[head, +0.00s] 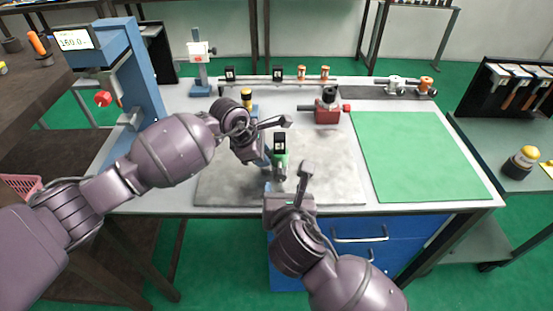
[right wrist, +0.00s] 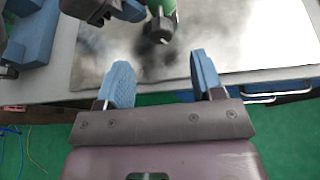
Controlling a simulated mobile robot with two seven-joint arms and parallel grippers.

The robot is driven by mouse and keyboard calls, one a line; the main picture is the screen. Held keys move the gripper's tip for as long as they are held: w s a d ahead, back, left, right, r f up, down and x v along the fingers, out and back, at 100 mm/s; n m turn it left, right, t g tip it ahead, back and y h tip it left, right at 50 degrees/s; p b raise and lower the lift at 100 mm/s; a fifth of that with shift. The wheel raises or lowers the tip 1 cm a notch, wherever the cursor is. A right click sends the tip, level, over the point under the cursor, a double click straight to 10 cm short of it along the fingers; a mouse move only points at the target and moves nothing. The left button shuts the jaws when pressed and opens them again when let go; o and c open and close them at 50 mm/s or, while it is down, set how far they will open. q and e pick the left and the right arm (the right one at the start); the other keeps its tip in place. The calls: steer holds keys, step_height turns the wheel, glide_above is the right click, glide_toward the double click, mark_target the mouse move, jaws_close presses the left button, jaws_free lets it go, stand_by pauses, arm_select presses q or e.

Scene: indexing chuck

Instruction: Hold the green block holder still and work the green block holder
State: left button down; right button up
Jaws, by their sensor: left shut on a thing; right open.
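The green block holder (head: 281,160) stands on the grey metal plate (head: 330,175) in the head view, with a black, white-marked top part. My left gripper (head: 272,148) reaches it from the left and is shut on it; its fingers partly hide it. In the right wrist view, the green holder (right wrist: 160,8) is cut off by the top edge, with a dark round end (right wrist: 158,30) facing my right gripper. My right gripper (head: 286,182) is open and empty in front of the holder, nearer the table's front edge. Its two blue fingers (right wrist: 162,80) are apart from the holder.
A red block holder (head: 327,114) stands at the back right of the plate. A blue stand with a display (head: 130,75) is at the left. A green mat (head: 415,155) lies bare at the right. Small black and orange pieces line a rail (head: 300,80) at the back.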

mark_target(278, 178)
steer(key=shift+x, duration=4.1)
steer(key=shift+c, duration=0.4)
steer(key=c, duration=0.8)
steer(key=n+h, duration=0.2)
steer(key=shift+a+n, duration=0.1)
steer(key=shift+n, duration=0.2)
steer(key=shift+c, duration=0.2)
steer(key=shift+n+h, duration=0.8)
steer(key=shift+n, duration=0.3)
steer(key=n+h, duration=0.2)
steer(key=n, duration=0.2)
steer(key=shift+a+f+t, duration=0.1)
steer(key=shift+f+t, duration=0.05)
steer(key=shift+t, duration=0.25)
